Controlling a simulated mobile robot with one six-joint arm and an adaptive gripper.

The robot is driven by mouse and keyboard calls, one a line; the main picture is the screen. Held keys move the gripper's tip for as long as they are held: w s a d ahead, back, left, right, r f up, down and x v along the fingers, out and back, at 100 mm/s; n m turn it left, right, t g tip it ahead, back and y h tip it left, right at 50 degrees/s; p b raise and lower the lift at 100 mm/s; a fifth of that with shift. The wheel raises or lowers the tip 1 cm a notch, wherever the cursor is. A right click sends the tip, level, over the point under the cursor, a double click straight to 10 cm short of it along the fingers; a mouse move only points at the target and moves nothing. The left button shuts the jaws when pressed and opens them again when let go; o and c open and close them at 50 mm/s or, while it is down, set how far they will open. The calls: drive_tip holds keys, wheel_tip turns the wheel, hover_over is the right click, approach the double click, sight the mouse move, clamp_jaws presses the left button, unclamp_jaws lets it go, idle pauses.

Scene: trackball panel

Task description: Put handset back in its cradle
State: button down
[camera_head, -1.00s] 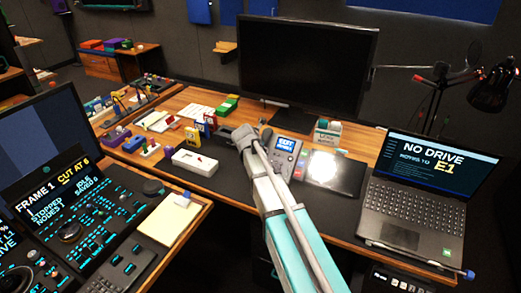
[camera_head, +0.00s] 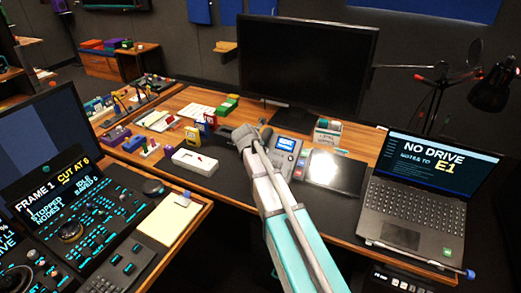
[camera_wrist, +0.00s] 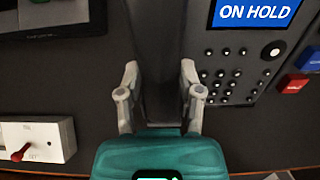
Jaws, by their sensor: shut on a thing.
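The dark handset (camera_wrist: 155,30) runs up from between my fingers in the wrist view. My gripper (camera_wrist: 160,97) is shut on it, with a finger on each side. In the head view my gripper (camera_head: 246,136) is over the desk at the left side of the desk phone (camera_head: 287,152), and a dark end of the handset (camera_head: 266,134) shows beside it. In the wrist view the phone (camera_wrist: 247,75) lies right of the handset, with a blue ON HOLD screen and round keys. The cradle is hidden; I cannot tell whether the handset touches it.
A white switch box (camera_head: 194,161) stands left of the gripper and also shows in the wrist view (camera_wrist: 50,137). A black tablet-like pad (camera_head: 335,170) and a laptop (camera_head: 415,195) lie to the right. A large monitor (camera_head: 305,65) stands behind.

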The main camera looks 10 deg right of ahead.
drive_tip(key=shift+w+f, duration=0.15)
idle(0.4)
drive_tip(key=shift+c, duration=0.8)
unclamp_jaws()
